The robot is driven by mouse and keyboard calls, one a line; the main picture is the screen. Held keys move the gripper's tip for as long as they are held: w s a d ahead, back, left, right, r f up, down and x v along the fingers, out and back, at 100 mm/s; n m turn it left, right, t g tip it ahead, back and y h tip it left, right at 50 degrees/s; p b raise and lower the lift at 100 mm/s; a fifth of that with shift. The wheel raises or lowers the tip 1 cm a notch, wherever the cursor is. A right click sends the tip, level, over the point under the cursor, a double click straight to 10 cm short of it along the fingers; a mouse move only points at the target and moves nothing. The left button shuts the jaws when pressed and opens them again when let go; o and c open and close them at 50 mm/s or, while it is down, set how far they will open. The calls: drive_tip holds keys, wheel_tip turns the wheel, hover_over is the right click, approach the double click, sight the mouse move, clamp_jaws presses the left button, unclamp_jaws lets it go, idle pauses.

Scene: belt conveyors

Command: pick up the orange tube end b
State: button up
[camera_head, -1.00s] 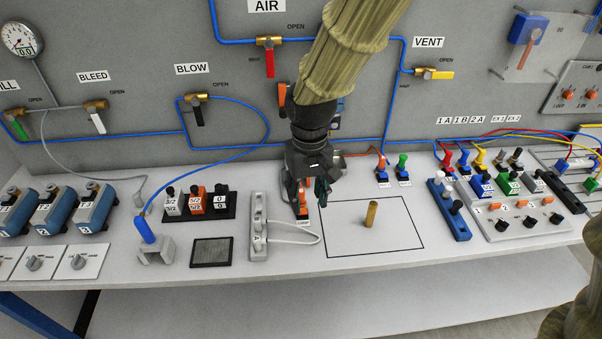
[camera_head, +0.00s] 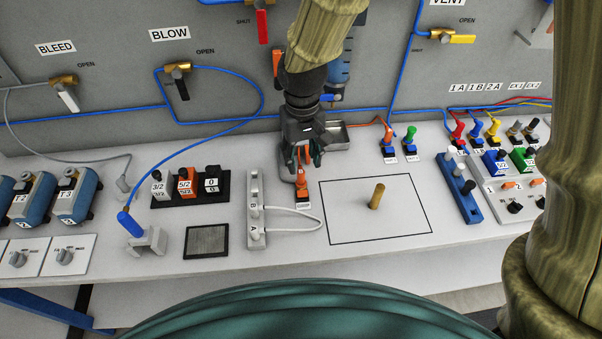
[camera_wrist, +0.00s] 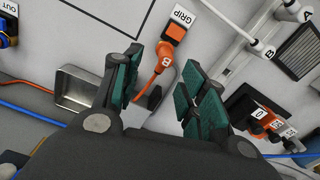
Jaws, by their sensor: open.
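The orange tube end B (camera_wrist: 162,62) is an orange plug marked with a white B. It stands at the block labelled GRIP (camera_wrist: 176,30), and in the head view the orange end (camera_head: 302,187) shows just below my gripper (camera_head: 303,160). In the wrist view, my gripper (camera_wrist: 160,84) is open, with green-padded fingers on either side of the plug's line. The plug lies between and just beyond the fingertips, and I see no clear contact. Part of the tube behind the plug is hidden by the left finger.
A metal tray (camera_head: 335,136) stands behind my gripper. An orange plug (camera_head: 388,137) and a green plug (camera_head: 410,135) stand to the right. A grey rail with a white looped tube (camera_head: 295,210) is at left. A brass cylinder (camera_head: 376,196) stands inside the outlined square.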

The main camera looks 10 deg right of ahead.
sight(301, 171)
drive_tip(key=shift+s, duration=0.4)
drive_tip(key=f+p, duration=0.1)
drive_tip(key=f, duration=0.3)
drive_tip(key=shift+a+f+p, duration=0.1)
drive_tip(key=shift+a+p, duration=0.1)
drive_tip(key=shift+p, duration=0.1)
drive_tip(key=shift+f, duration=0.5)
